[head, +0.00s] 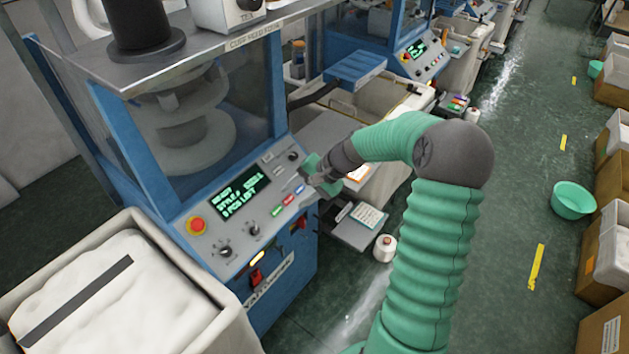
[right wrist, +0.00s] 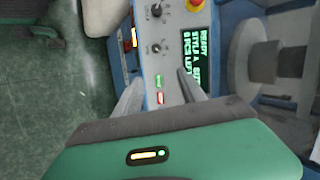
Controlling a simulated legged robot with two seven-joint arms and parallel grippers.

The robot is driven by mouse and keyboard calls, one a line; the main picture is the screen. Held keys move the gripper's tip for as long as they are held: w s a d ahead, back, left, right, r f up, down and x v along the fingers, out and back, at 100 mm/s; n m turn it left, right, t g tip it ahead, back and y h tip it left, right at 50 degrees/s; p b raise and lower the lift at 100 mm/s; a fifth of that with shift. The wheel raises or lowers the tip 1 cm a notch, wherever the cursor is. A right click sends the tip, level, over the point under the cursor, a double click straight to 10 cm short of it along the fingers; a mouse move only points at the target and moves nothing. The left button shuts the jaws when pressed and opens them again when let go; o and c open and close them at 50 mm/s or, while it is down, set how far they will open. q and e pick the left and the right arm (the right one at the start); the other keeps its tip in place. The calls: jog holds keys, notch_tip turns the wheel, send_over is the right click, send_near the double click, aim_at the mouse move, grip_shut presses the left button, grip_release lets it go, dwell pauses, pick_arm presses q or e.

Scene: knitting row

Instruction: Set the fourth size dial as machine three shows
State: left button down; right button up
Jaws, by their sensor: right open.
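The nearest knitting machine's control panel (head: 250,205) carries a lit green display (head: 240,192), with small text that is hard to read fully. Black dials sit on it: one at lower left (head: 225,252), one right of it (head: 254,229) and one at the upper right (head: 293,157). I cannot tell which is the size dial. My right gripper (head: 302,188) is over the panel's right part, empty. In the right wrist view its fingers (right wrist: 160,92) are apart, around the red button (right wrist: 160,98), with two dials (right wrist: 156,48) beyond. My left gripper is out of view.
A red stop button (head: 196,225) is on the panel. A bin of white fabric (head: 205,335) stands at the lower left. Another machine with a lit display (head: 416,48) is behind. A white yarn cone (head: 384,248) is on the floor. The green aisle to the right holds a basin (head: 573,200).

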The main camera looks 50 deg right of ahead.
jog(key=b+v, duration=0.1)
jog(key=v, duration=1.2)
jog(key=shift+b, duration=0.35)
jog(key=shift+d, duration=0.15)
jog(key=shift+s, duration=0.1)
jog(key=s+a+f+n+g+h+b, duration=0.1)
jog(key=s+a+f+n+g+b, duration=0.1)
jog(key=a+f+n, duration=0.5)
jog(key=s+a+f+n+g+h+b, duration=0.2)
jog(key=a+f+n, duration=0.5)
jog(key=a+f, duration=0.6)
jog(key=shift+s+a+f+n+b, duration=0.5)
jog(key=shift+s+a, duration=0.4)
jog(key=shift+a, duration=3)
